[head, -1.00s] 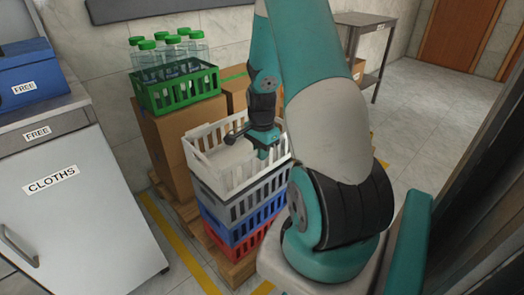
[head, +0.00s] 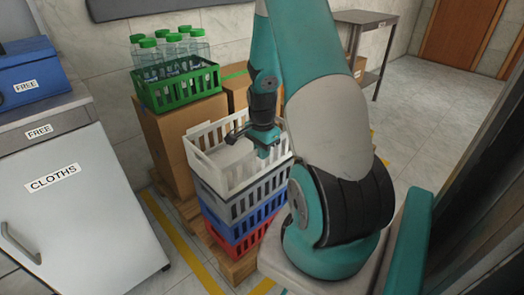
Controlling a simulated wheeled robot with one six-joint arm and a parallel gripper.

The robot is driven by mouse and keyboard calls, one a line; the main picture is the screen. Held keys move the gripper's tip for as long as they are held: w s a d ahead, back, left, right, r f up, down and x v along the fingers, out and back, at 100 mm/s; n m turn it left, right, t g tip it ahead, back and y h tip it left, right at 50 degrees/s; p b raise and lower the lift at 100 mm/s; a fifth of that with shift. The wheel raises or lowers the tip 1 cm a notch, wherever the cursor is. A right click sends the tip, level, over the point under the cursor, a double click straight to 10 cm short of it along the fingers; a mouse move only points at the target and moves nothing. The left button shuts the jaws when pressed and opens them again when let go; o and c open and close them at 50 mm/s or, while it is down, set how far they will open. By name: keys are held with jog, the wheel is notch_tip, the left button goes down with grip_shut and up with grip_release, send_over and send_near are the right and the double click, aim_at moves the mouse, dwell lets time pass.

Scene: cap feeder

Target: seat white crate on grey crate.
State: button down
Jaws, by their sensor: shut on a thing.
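My arm hides the right part of the white crate, and the exact contact of the fingertips is too small to see.
Below are a blue crate (head: 228,231) and a red crate (head: 235,248) on a wooden pallet (head: 238,268). Cardboard boxes (head: 172,140) stand behind, with a green crate of bottles (head: 182,88) on top. A cabinet (head: 75,220) is at the left; floor between is clear.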

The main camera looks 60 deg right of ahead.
jog(key=shift+f, duration=0.7)
dwell(0.8)
jog(key=c, duration=1.2)
grip_release()
notch_tip(320, 180, up, 17)
jog(key=p, duration=0.4)
jog(key=shift+r, duration=0.2)
jog(key=shift+a, duration=0.1)
